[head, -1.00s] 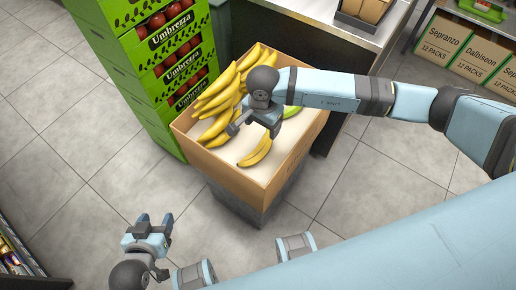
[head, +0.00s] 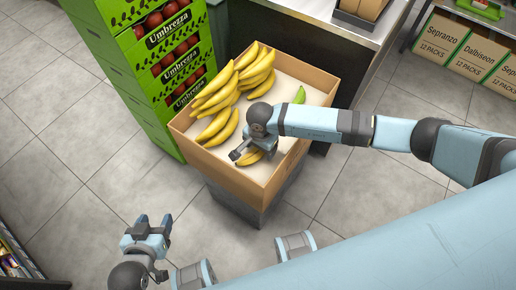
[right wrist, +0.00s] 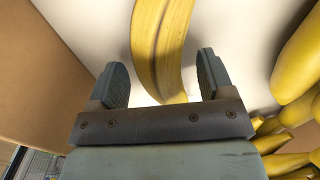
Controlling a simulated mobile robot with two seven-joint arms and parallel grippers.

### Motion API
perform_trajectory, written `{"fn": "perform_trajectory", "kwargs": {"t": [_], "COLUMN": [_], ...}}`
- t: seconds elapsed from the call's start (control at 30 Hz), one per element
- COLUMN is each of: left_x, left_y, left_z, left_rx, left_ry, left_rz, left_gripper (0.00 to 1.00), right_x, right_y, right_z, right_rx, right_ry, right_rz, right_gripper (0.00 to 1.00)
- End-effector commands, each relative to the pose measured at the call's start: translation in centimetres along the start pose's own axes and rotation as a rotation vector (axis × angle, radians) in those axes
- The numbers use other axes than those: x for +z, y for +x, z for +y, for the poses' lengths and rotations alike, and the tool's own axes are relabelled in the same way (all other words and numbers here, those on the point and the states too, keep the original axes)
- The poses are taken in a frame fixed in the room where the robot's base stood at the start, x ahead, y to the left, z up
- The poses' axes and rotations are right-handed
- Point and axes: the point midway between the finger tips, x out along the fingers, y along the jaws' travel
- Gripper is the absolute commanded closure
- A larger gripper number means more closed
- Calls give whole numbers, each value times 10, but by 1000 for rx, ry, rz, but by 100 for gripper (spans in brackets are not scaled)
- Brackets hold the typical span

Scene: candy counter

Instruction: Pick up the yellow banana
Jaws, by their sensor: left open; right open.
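A single yellow banana (head: 250,156) lies on the white floor of the box, near its front wall, mostly hidden in the head view under my right gripper (head: 245,150). In the right wrist view the banana (right wrist: 160,45) runs between the two open fingers of my right gripper (right wrist: 158,82), with a gap on each side. More yellow bananas (head: 222,96) lie in a pile on the left side of the box. Some of them (right wrist: 300,62) show at the right of the right wrist view. My left gripper (head: 148,224) is open and empty over the floor, away from the box.
The cardboard box (head: 222,172) has raised walls close to my right gripper. The tiled floor at left is clear.

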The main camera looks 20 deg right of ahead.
Motion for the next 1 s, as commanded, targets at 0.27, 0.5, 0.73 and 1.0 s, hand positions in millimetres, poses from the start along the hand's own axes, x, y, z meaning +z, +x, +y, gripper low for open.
{"fn": "perform_trajectory", "kwargs": {"t": [0.27,0.5,0.73,1.0], "left_x": [-1,-1,-1,-4], "left_y": [0,0,0,-2], "left_z": [0,0,0,0], "left_rx": [0,0,1,1], "left_ry": [0,0,0,-2], "left_rz": [1,1,1,0], "left_gripper": [43,43,43,43], "right_x": [0,0,0,-2], "right_y": [0,0,-2,-28], "right_z": [0,0,0,-1], "right_rx": [0,-1,-1,-3], "right_ry": [0,0,0,1], "right_rz": [0,0,0,2], "right_gripper": [48,69,69,69]}}
